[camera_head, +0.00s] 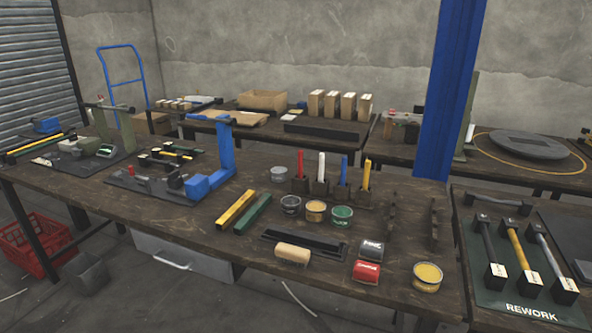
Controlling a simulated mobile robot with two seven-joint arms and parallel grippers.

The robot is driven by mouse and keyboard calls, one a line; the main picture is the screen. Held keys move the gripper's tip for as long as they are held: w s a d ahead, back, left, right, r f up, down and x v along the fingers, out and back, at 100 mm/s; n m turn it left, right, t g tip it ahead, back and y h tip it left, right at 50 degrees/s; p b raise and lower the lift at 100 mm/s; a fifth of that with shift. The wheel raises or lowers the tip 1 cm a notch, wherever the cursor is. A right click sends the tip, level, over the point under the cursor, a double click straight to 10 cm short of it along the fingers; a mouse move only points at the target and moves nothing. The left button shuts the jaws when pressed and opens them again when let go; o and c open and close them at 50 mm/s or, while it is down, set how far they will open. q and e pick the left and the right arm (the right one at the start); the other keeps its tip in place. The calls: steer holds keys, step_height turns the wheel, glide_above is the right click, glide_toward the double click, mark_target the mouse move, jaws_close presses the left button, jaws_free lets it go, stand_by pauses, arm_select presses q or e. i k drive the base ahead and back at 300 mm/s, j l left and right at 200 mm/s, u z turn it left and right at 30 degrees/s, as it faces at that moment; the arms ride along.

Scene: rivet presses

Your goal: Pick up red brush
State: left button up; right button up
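A slim red handle (300,163), which looks like the red brush, stands upright in a dark holder on the middle of the long wooden workbench. A white handle (321,165), a blue handle (344,168) and a yellow handle (366,174) stand in a row to its right. The lower end of the red one is hidden in its holder. Neither of my grippers shows in the head view.
Open tins (315,210) stand in front of the row. A black tray (303,242), a tan-topped brush or block (293,253) and a red block (366,272) lie nearer the front edge. A blue-armed press (224,150) stands left; a blue post (446,100) rises behind right.

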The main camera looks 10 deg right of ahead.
mark_target(300, 153)
steer(key=i+j+z, duration=0.1)
steer(key=j+z, duration=0.25)
steer(key=i+j+z, duration=0.1)
steer(key=j+z, duration=0.6)
steer(key=j, duration=0.2)
